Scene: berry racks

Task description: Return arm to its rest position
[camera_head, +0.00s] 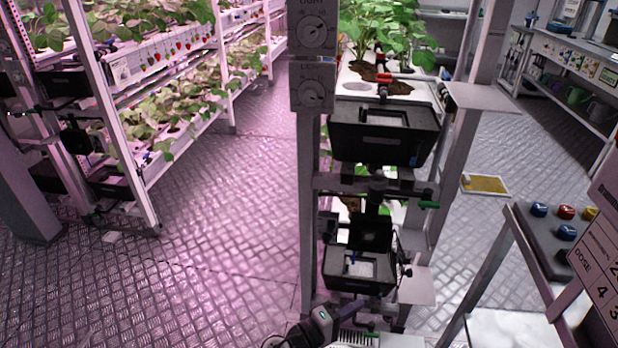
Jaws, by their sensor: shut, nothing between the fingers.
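My arm shows only in part at the bottom middle, as a grey rounded link (318,324) with a small green light and dark cables beside it. My gripper (380,303) is the dark end reaching right from that link, low in front of the rack. It is shut and holds nothing. Its fingertips are small and hard to make out against the dark parts behind. The rest of the arm is out of view below the frame.
A plant rack with a black tank (385,130) and a lower black box (358,268) stands close ahead. A dial panel (312,88) is on its post. Strawberry racks (150,190) stand left. A button console (540,240) is at right. Open metal floor (225,215) lies left of centre.

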